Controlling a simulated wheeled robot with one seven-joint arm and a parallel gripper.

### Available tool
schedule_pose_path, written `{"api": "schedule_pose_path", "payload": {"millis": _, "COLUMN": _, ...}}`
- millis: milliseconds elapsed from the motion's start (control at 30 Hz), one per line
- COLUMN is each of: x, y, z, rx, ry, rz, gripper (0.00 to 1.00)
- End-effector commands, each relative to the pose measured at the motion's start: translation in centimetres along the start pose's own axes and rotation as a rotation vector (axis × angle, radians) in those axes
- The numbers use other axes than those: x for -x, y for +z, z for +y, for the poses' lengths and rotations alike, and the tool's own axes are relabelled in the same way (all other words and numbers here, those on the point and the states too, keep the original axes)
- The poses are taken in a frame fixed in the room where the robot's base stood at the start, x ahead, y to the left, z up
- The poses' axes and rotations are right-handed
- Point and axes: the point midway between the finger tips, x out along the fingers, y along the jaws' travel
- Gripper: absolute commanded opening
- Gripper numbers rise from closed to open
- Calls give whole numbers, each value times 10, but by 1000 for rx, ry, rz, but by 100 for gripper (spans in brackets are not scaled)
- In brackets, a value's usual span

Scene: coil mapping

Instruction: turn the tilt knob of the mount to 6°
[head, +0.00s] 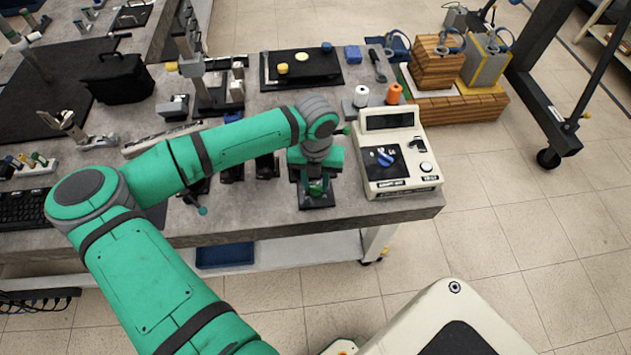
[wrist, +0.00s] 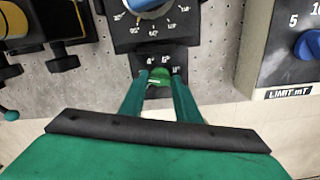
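The mount is a black fixture near the front edge of the bench, mostly hidden by my gripper in the head view, with its dark base (head: 317,201) showing. In the wrist view its black body (wrist: 125,42) carries a round scale with a blue part at the top. Below that, a smaller dark plate has white degree marks, a 4° mark readable at its left. A green knob (wrist: 160,75) sits under these marks; its exact reading is unclear. My gripper (wrist: 160,79) has its two green fingers on either side of this knob. Whether they press on it is not clear.
A cream meter box (head: 398,160) with a blue dial stands close on the right; it also shows in the wrist view (wrist: 283,45). Other dark fixtures stand close on the left (wrist: 40,50). Orange (head: 394,93) and white (head: 361,95) spools stand behind the box.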

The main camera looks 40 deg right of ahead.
Motion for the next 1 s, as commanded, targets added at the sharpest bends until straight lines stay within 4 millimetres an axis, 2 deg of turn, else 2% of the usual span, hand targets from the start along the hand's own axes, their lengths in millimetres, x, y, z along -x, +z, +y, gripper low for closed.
{"api": "schedule_pose_path", "payload": {"millis": 267, "x": 0, "y": 0, "z": 0, "rx": -25, "ry": 0, "rz": -1, "gripper": 7}}
{"api": "schedule_pose_path", "payload": {"millis": 467, "x": 1, "y": 0, "z": 0, "rx": -113, "ry": 2, "rz": -1, "gripper": 7}}
{"api": "schedule_pose_path", "payload": {"millis": 1000, "x": 1, "y": 0, "z": 0, "rx": -595, "ry": 2, "rz": -2, "gripper": 7}}
